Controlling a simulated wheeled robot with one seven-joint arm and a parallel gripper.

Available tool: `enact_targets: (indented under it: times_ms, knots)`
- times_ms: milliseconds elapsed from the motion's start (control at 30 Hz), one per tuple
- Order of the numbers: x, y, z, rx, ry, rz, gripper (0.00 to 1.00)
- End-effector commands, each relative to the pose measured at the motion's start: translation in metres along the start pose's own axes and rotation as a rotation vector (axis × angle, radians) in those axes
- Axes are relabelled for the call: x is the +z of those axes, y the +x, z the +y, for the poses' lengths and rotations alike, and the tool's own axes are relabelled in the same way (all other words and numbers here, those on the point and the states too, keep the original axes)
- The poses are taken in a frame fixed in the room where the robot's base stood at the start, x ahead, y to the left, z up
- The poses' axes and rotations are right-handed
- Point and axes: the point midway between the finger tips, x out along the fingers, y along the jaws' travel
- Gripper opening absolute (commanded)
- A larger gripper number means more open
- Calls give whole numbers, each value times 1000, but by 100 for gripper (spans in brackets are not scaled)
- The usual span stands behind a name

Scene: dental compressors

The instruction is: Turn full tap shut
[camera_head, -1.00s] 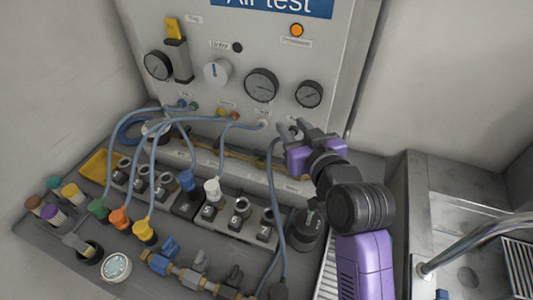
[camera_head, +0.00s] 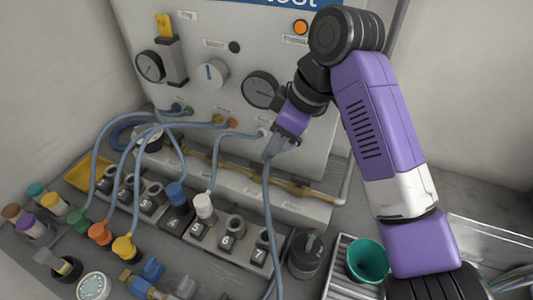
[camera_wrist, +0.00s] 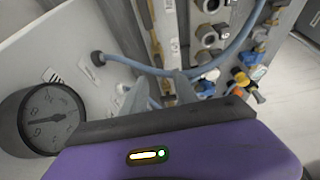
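A brass tap assembly lies at the lower front of the panel in the head view, with a blue tap handle (camera_head: 153,268) and a grey one (camera_head: 186,288), partly cut off by the lower edge. I cannot read which tap is the full tap. My gripper (camera_head: 277,150) is in front of the panel's lower right, by the blue hose (camera_head: 268,200), well above and right of the taps. In the wrist view my gripper's two fingers (camera_wrist: 158,93) are apart, with nothing clearly held. The hose crosses near the fingertips; contact cannot be told.
Several hoses with coloured plugs arch over the numbered sockets (camera_head: 226,237). A gauge (camera_head: 262,90) is close left of my gripper and shows in the wrist view (camera_wrist: 42,118). A green cup (camera_head: 368,258) stands at right in a rack. A round dial (camera_head: 93,287) lies at front left.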

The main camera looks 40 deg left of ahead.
Motion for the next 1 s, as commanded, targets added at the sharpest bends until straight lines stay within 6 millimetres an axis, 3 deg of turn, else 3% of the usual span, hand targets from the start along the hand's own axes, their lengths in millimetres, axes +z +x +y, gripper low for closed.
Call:
enact_targets:
  times_ms: [400, 833, 1000]
  knots:
    - [0, 60, 0, 1, 3, 2, 35]
    - [0, 72, 0, 3, 3, 2, 35]
    - [0, 72, 0, 3, 3, 2, 3]
